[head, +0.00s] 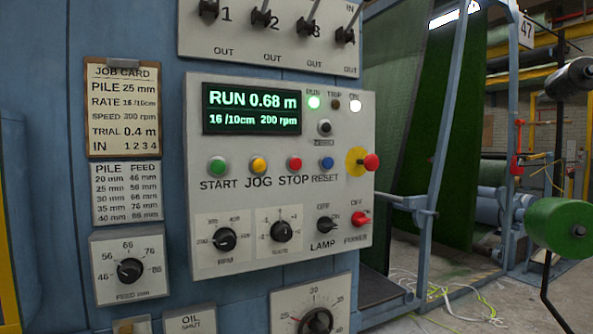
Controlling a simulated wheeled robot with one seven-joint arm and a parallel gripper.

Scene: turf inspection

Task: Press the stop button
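The stop button (294,164) is a small red round button on the light grey control panel (352,120), with the word STOP under it. It sits between the yellow JOG button (259,166) and the blue RESET button (326,163). The green START button (218,167) is at the row's left end. The display (251,108) reads RUN 0.68 m, 16 /10cm, 200 rpm. My gripper is not in the head view, and nothing covers the stop button.
A red mushroom button on a yellow plate (356,161) sticks out at the panel's right. RPM and other knobs (224,240) lie below the buttons, levers (262,17) above. A job card (123,108) hangs left. Frame posts, green turf (456,130) and loose cables (440,290) are at right.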

